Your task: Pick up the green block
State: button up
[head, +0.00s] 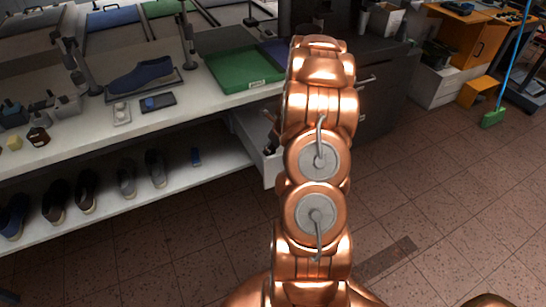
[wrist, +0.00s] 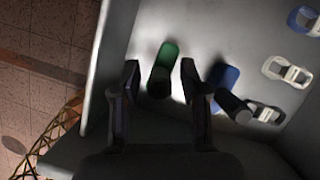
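The green block (wrist: 165,61) looks like a rounded, upright or slightly tilted green piece with a dark lower end. It lies inside a pale-walled drawer in the wrist view. My gripper (wrist: 160,68) is open, with one dark finger on each side of the block in the picture. I cannot tell whether either finger touches it or how far below the fingertips it is. In the head view my copper arm hides much of the area around the open drawer (head: 249,142), and the green block cannot be made out there.
A blue piece (wrist: 224,77) and a dark cylinder (wrist: 233,106) lie close to the right finger. The drawer's left wall (wrist: 108,60) is near the left finger. A green tray (head: 243,69) sits on the bench.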

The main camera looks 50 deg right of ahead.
grip_shut()
jog(key=shift+r, duration=0.15)
dwell(0.4)
